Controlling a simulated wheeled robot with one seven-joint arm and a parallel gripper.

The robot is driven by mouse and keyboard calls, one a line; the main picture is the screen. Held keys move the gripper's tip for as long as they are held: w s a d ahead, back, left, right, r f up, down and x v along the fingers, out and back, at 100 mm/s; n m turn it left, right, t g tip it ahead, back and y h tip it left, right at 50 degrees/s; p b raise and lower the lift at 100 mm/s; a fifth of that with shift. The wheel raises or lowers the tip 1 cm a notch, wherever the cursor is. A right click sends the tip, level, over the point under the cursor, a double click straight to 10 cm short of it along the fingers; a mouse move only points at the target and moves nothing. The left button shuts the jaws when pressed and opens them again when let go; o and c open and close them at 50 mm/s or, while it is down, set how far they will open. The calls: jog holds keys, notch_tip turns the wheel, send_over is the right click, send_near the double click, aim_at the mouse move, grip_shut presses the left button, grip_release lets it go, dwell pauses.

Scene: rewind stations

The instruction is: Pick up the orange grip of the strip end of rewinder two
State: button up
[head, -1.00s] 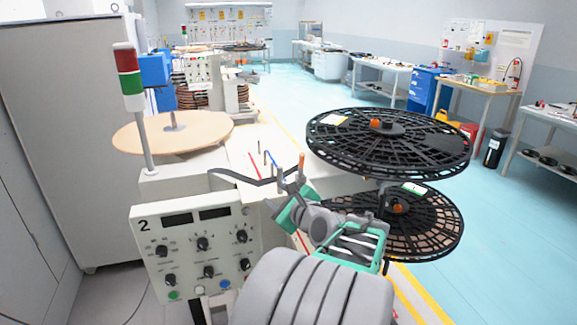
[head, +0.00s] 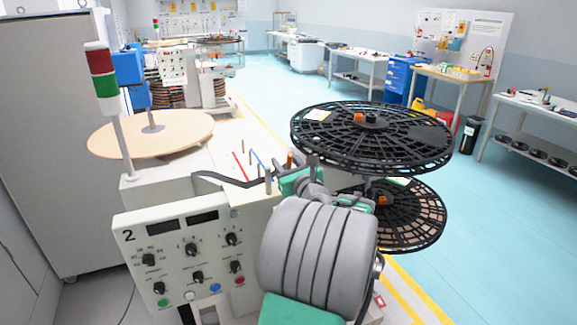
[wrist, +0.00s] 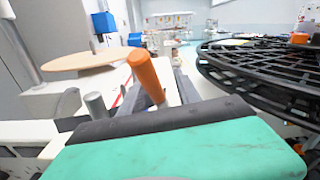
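The orange grip (head: 290,158) of the strip end stands upright on rewinder two, partly hidden by my gripper in the head view. In the wrist view the orange grip (wrist: 145,74) rises tilted just beyond the dark pad of my gripper, its lower end hidden behind it. The dark strip (head: 225,179) runs from the left towards the grip. My gripper (head: 302,178) is at the grip, mostly hidden behind my own arm. In the wrist view one green finger with a dark pad fills the bottom; I cannot see a second finger or the gap.
Rewinder two's control panel (head: 190,255) is at the front left. Two black reels stand close on the right, an upper reel (head: 372,135) and a lower reel (head: 412,215). A grey metal post (wrist: 96,105) stands left of the grip. A light lamp tower (head: 103,85) rises at the left.

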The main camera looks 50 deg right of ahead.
jog(key=shift+c, duration=0.5)
grip_shut()
